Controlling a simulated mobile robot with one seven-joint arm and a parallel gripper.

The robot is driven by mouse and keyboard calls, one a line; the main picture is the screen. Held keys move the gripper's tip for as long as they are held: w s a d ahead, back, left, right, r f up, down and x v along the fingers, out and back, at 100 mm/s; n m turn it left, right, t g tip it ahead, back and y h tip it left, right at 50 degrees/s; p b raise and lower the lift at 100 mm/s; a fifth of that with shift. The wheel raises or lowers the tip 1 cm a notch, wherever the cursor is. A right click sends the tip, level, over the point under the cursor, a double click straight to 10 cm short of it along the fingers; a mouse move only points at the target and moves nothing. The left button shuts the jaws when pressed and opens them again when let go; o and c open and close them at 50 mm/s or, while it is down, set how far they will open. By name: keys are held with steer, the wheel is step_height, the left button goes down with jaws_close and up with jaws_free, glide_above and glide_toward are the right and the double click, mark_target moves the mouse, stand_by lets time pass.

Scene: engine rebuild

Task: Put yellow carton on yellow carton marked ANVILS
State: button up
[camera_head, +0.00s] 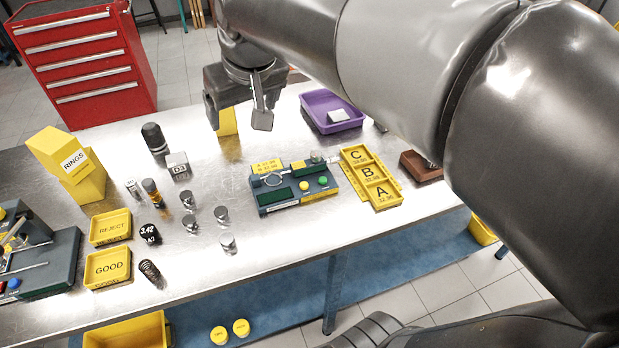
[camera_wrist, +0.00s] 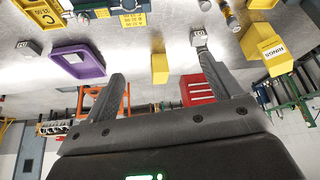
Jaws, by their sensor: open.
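A plain yellow carton (camera_head: 228,122) stands on the metal bench, partly hidden by my gripper (camera_head: 238,108) in the head view. In the wrist view this carton (camera_wrist: 160,68) shows between the two spread fingers of my gripper (camera_wrist: 162,80), beyond their tips. My gripper is open and empty. At the left of the bench a yellow carton labelled RINGS (camera_head: 58,153) sits turned on top of another yellow carton (camera_head: 88,188). The RINGS carton also shows in the wrist view (camera_wrist: 273,55). I can read no ANVILS label in either view.
A purple tray (camera_head: 318,103) lies right of the plain carton. A black cylinder and small block (camera_head: 178,165) stand left of it. REJECT (camera_head: 108,228) and GOOD (camera_head: 106,268) trays, several small metal parts and a gauge fixture (camera_head: 290,190) occupy the bench front.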

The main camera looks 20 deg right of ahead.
steer(key=s+d+f+m, duration=0.1)
steer(key=s+d+f, duration=0.3)
steer(key=s, duration=0.3)
steer(key=s+d+f+m+h, duration=0.1)
steer(key=s+d+f, duration=0.2)
steer(key=s+f, duration=0.3)
steer(key=shift+s+d+m, duration=0.3)
steer(key=shift+s+d, duration=0.05)
